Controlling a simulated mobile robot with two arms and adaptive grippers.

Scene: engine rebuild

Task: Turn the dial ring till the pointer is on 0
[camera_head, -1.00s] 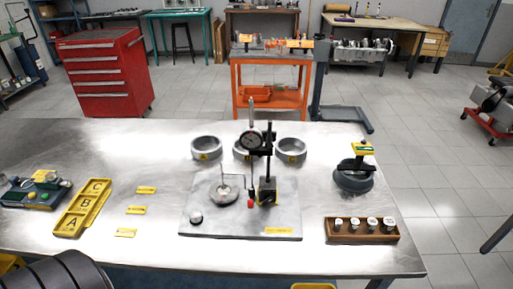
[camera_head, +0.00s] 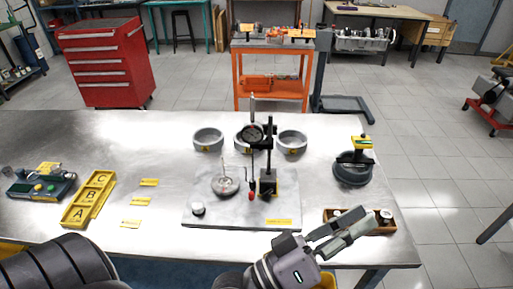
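The dial indicator (camera_head: 251,134) is a small round gauge with a dark rim, held on an upright black stand (camera_head: 268,180). Its ring and pointer are too small and dark to read. The stand is on a grey metal plate (camera_head: 210,218) on the bench, beside a round metal piece (camera_head: 225,187) with a thin upright rod. My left gripper (camera_head: 353,222) reaches in from the bottom, in front of the plate's right corner. Its two grey fingers are apart, with nothing seen held between them, and it is well away from the dial. My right gripper is not in view.
Three grey rings (camera_head: 208,140) stand behind the plate. A wooden block with several small cylinders (camera_head: 386,216) is partly hidden by my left gripper. A dark round fixture (camera_head: 352,172) stands at right. A yellow lettered tray (camera_head: 75,214) and yellow tags (camera_head: 149,182) lie at left.

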